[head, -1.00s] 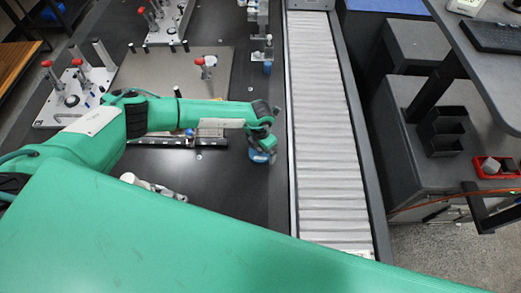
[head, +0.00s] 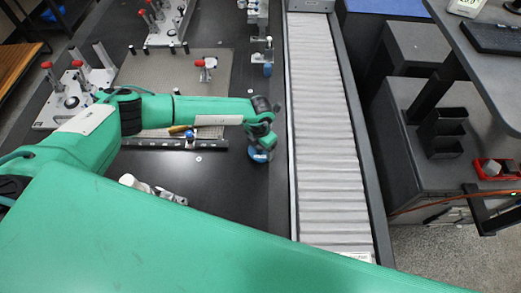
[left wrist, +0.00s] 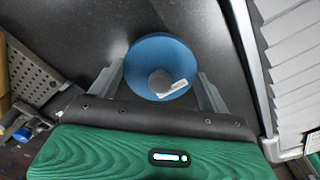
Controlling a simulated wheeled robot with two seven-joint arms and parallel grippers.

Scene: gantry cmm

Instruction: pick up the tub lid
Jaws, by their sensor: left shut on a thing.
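The tub lid (left wrist: 143,58) is a blue round piece with a grey round middle and a small white label. In the left wrist view it sits between the two fingers of my left gripper (left wrist: 161,70), one finger on each side. In the head view the blue lid (head: 261,157) shows just below my left gripper (head: 260,146), over the dark table beside the conveyor. The gripper is shut on the lid. I cannot tell how far the lid is above the table. My right gripper is not in view.
A ribbed grey conveyor (head: 325,130) runs close to the right of the gripper. A perforated plate (head: 160,75) and fixtures with red-topped clamps (head: 75,90) stand at the back left. A white cylindrical part (head: 150,188) lies at front left. Dark table below the gripper is clear.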

